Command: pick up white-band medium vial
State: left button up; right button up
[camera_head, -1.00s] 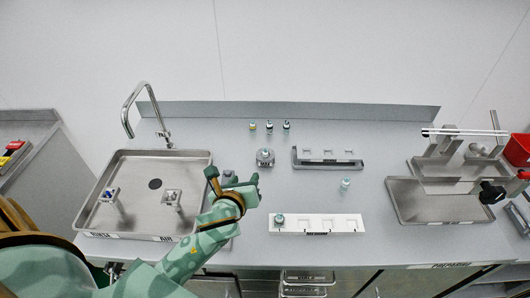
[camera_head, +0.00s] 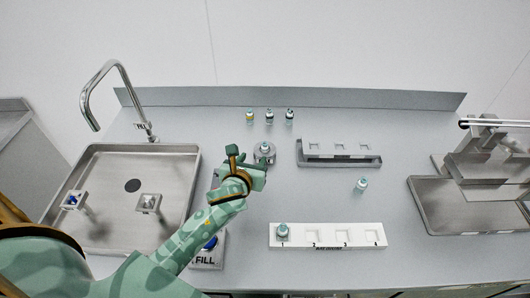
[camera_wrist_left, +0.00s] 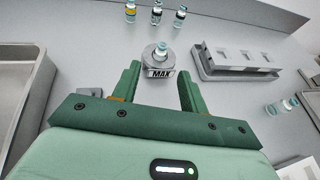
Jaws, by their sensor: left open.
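Several small vials with pale teal caps stand on the counter. One vial (camera_head: 264,147) sits in a round metal holder (camera_head: 264,158); it also shows in the left wrist view (camera_wrist_left: 163,49). A vial with a pale band (camera_head: 361,185) stands alone on the right and shows in the left wrist view (camera_wrist_left: 289,104). Another vial (camera_head: 282,230) is in slot 1 of the white rack. Which one is the white-band medium vial I cannot tell for sure. My left gripper (camera_wrist_left: 157,82) is open and empty, its fingers pointing toward the round holder, short of it.
Three vials, yellow-banded (camera_head: 249,117) and two dark-banded (camera_head: 269,117), (camera_head: 290,116), stand at the back. A grey rack (camera_head: 340,161) and a white numbered rack (camera_head: 328,243) lie right of my arm. A sink (camera_head: 110,220) is left, a metal tray (camera_head: 455,225) right.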

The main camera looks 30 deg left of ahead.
pick_arm(q)
jog(key=b, duration=0.2)
send_near(265, 144)
jog(key=x, duration=0.3)
jog(key=shift+w+a+f, duration=0.25)
jog(key=shift+a, duration=0.15)
jog(key=x, duration=0.1)
jog(key=b+x, duration=0.1)
jog(key=x, duration=0.1)
jog(key=b+x, duration=0.1)
jog(key=x, duration=0.1)
jog(key=shift+w+d+f, duration=0.1)
jog(key=shift+d, duration=0.15)
jog(key=shift+w, duration=0.15)
grip_shut()
